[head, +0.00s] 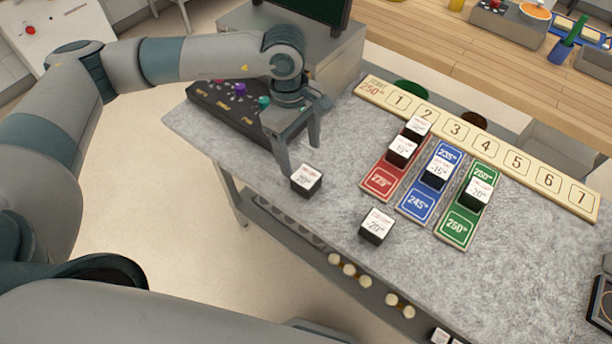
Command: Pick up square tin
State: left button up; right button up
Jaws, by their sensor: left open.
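Small square black blocks with white labelled tops stand on a grey stone counter (330,235); I cannot tell for sure which one is the square tin. One block (306,181) stands near the counter's front edge. My left gripper (301,158) is open, pointing down, with its fingertips just behind and beside this block; nothing is held. A second block (376,226) stands alone to the right. Other blocks stand on a red card (380,181), a blue card (416,204) and a green card (456,226). My right gripper is not in view.
A dark panel with coloured knobs (222,105) lies left of my left gripper. A numbered wooden strip (485,143) runs along the back. A dark framed item (602,293) is at the right edge. The counter's front right is clear. A shelf with pale knobs is below.

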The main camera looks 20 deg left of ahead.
aim_at(306, 176)
pick_arm(q)
jog(key=f, duration=0.2)
jog(key=f+p, duration=0.1)
jog(key=shift+s+d+f, duration=0.1)
jog(key=shift+d+f, duration=0.15)
jog(key=shift+f, duration=0.5)
jog(key=shift+d+f+p, duration=0.1)
jog(key=shift+f+p, duration=0.25)
jog(key=shift+p, duration=0.35)
jog(key=f, duration=0.1)
jog(key=f+p, duration=0.2)
jog(key=shift+d+f, duration=0.3)
jog(key=shift+f, duration=0.4)
jog(key=shift+c, duration=0.4)
